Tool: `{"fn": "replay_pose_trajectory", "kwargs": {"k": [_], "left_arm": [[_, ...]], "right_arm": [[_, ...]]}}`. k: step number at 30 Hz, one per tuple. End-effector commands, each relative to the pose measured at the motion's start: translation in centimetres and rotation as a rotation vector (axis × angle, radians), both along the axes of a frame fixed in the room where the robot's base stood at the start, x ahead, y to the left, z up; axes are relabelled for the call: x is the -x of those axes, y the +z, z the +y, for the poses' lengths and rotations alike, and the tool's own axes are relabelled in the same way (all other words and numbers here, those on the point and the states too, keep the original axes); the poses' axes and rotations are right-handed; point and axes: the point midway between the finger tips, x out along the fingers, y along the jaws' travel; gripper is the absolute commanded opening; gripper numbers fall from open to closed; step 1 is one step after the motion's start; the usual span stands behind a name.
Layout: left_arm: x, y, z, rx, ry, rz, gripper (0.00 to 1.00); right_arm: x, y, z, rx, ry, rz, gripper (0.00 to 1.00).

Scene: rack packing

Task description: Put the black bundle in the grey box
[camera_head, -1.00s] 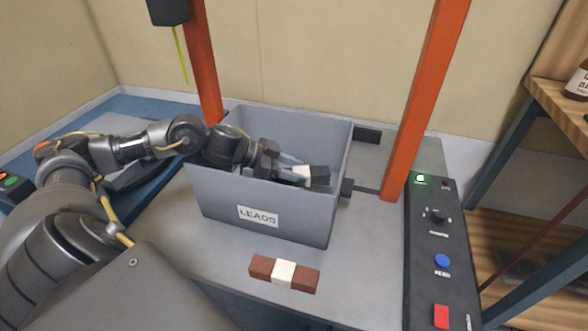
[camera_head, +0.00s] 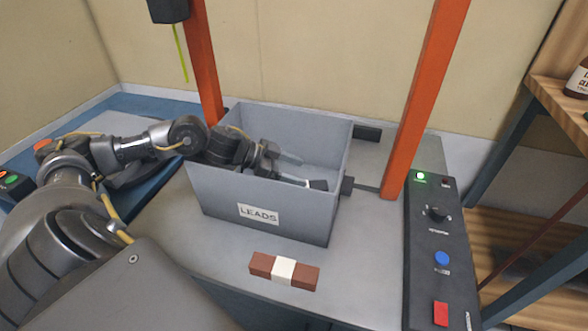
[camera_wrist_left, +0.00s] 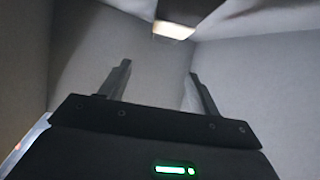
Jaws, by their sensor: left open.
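The black bundle (camera_head: 318,185) is inside the grey box (camera_head: 262,190), low near its front right, partly hidden by the front wall. In the left wrist view the black bundle (camera_wrist_left: 188,10) with its pale band shows at the top edge, beyond the fingertips. My left gripper (camera_head: 300,172) reaches into the box from the left. Its two fingers are apart with nothing between them, as the left wrist view also shows (camera_wrist_left: 158,72). My right gripper is not in view.
A brown bundle (camera_head: 284,271) with a white band lies on the grey table in front of the box. Orange posts (camera_head: 424,100) stand behind and to the right. A black control panel (camera_head: 437,250) with a lit green lamp is at the right.

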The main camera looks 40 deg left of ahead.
Motion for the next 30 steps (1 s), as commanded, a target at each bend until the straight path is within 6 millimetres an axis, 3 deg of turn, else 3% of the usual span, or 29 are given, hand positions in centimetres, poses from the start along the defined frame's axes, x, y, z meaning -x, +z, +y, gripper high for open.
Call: {"fn": "replay_pose_trajectory", "kwargs": {"k": [15,30], "left_arm": [[3.7,3.9,4.5,-0.005,0.004,-0.003,0.62],[4.2,4.5,5.1,-0.002,0.002,-0.007,0.62]], "right_arm": [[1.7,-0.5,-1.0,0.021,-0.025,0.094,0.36],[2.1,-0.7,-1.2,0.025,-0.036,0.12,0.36]]}}
